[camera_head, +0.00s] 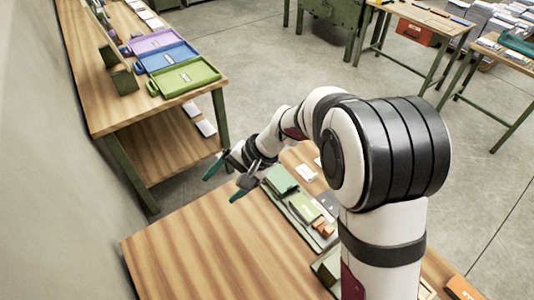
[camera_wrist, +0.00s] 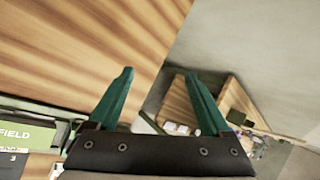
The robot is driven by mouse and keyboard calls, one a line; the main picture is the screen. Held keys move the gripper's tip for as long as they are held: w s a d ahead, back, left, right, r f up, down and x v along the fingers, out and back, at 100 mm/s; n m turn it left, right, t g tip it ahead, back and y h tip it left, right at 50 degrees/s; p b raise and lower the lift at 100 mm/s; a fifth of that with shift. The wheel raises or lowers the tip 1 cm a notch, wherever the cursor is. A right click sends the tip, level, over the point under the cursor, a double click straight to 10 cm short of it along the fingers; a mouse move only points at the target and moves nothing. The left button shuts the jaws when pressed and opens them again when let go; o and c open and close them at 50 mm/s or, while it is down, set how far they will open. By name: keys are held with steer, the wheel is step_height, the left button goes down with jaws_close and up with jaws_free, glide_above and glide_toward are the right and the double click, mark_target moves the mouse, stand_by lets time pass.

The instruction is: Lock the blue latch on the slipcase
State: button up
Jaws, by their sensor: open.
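My gripper (camera_head: 227,179) is open, with its teal fingers spread above the far edge of the near wooden bench (camera_head: 215,250). In the wrist view my gripper (camera_wrist: 160,75) shows nothing between its fingers, only the bench edge and the floor beyond. I cannot make out a blue latch or identify the slipcase in either view. My arm hides part of the bench's right side.
Green items (camera_head: 302,208) and small orange blocks (camera_head: 322,227) lie right of my gripper. A green label reading "FIELD" (camera_wrist: 28,135) shows at lower left in the wrist view. Purple, blue (camera_head: 167,57) and green (camera_head: 184,76) trays stand on the far bench. The near bench's left part is bare.

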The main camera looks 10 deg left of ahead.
steer(key=w+d+r+n+t+h, duration=0.3)
steer(key=w+d+n, duration=0.1)
steer(key=w, duration=0.2)
steer(key=w+d+r+n+t+h, duration=0.2)
steer(key=w+d+r+n+h, duration=0.1)
steer(key=w+d, duration=0.3)
steer(key=x, duration=0.5)
steer(key=a+x, duration=0.1)
steer(key=x, duration=0.4)
steer(key=w+x, duration=0.1)
steer(key=x, duration=0.4)
steer(key=shift+a, duration=0.4)
jaws_close()
